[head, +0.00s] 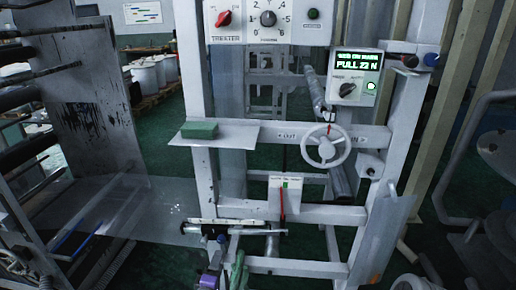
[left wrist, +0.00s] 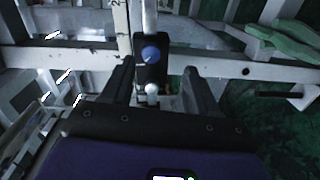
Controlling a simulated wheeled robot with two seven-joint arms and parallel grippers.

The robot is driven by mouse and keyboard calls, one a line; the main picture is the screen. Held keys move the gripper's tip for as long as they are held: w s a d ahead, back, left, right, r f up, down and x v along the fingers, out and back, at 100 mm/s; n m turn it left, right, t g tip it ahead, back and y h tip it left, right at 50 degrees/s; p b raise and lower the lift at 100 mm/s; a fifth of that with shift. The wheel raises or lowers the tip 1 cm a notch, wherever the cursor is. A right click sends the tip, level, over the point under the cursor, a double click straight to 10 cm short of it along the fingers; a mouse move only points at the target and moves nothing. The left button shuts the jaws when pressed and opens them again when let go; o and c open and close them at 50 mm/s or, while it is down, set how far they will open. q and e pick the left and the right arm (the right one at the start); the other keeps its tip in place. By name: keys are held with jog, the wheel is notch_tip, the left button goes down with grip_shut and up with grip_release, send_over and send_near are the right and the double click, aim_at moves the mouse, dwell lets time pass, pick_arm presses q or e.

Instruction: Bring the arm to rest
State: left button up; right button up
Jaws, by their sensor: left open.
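My left gripper (head: 212,268) is low in the head view, seen as a small purple and dark shape just below a scale rail. In the left wrist view its two dark fingers (left wrist: 158,72) stand apart, open. A black slider block (left wrist: 150,72) with a blue knob (left wrist: 151,53) shows in the gap between them, with space on both sides; I cannot tell how far beyond the tips it lies. The blue knob also shows in the head view (head: 221,238), at the rail. Nothing is held. My right gripper is not in view.
A pale machine frame (head: 195,90) stands close around the gripper, with a handwheel (head: 326,147) and a lit display (head: 358,62) above. A green glove-like thing (head: 238,271) hangs right of the gripper. Clear film (head: 150,210) spans the left. Green floor shows beyond.

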pick_arm(q)
jog(key=s+d+f+m+g+h, duration=0.4)
jog(key=s+d+f+m+g, duration=0.55)
jog(key=s+f, duration=0.4)
jog(key=s+f+m+g, duration=0.2)
jog(key=s+f+g, duration=0.1)
jog(key=s, duration=0.5)
jog(key=s+a+f+m+g+y+p, duration=0.1)
jog(key=s+f+m+g, duration=0.1)
jog(key=s, duration=0.6)
jog(key=shift+a+f+g, duration=0.2)
jog(key=shift+f+g, duration=0.3)
jog(key=shift+g, duration=0.65)
